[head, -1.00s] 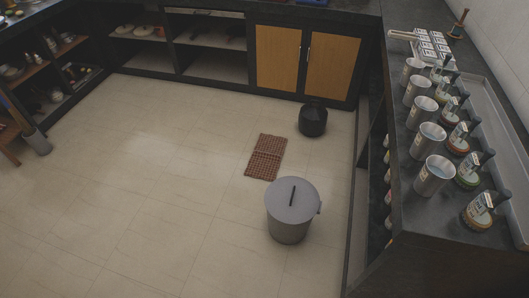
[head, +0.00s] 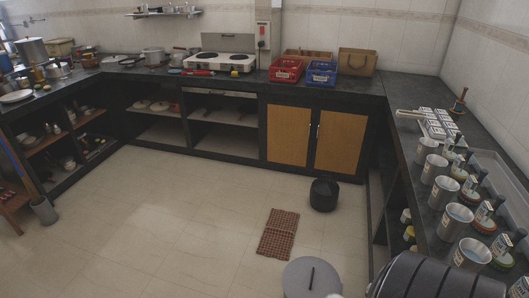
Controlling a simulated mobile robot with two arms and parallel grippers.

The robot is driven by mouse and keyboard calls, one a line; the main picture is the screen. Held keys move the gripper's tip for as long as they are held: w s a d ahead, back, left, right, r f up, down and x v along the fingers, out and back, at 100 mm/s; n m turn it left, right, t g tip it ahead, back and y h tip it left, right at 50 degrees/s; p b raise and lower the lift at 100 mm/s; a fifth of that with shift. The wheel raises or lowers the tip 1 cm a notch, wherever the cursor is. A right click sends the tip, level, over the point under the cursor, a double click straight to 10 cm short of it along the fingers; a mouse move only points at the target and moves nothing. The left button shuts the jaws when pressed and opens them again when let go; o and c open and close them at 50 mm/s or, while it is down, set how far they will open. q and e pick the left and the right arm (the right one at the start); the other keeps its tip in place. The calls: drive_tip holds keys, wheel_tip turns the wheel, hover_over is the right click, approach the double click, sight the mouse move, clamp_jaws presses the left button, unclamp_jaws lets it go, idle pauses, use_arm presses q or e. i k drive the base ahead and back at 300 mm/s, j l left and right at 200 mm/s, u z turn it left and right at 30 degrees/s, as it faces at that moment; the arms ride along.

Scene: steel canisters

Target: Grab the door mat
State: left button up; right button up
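The door mat (head: 278,234) is a reddish-brown checked mat lying flat on the tiled floor, right of the middle of the head view. A seam or fold line crosses it. Nothing lies on it. Neither of my grippers shows in the head view.
A grey lidded bin (head: 311,278) stands just in front of the mat, cut by the lower edge. A black round bin (head: 323,195) stands behind it to the right, near the wooden cabinet doors (head: 340,140). The right counter holds several steel canisters. Floor left of the mat is clear.

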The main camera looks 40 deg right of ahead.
sight(277, 239)
drive_tip(key=i+z, duration=0.15)
drive_tip(key=i, duration=0.35)
drive_tip(key=i+z, duration=0.15)
drive_tip(key=i, duration=0.35)
drive_tip(key=i+j+z, duration=0.15)
drive_tip(key=i, duration=0.3)
drive_tip(key=i+j+z, duration=0.1)
drive_tip(key=i, duration=0.4)
drive_tip(key=i+l+z, duration=0.15)
drive_tip(key=i+z, duration=0.15)
drive_tip(key=i, duration=0.45)
drive_tip(key=i+z, duration=0.3)
drive_tip(key=i, duration=0.5)
drive_tip(key=i+j+z, duration=0.3)
drive_tip(key=i, duration=0.45)
drive_tip(key=i+z, duration=0.3)
drive_tip(key=i, duration=0.3)
drive_tip(key=i+z, duration=0.35)
drive_tip(key=i, duration=0.25)
drive_tip(key=i+j+z, duration=0.3)
drive_tip(key=i, duration=0.3)
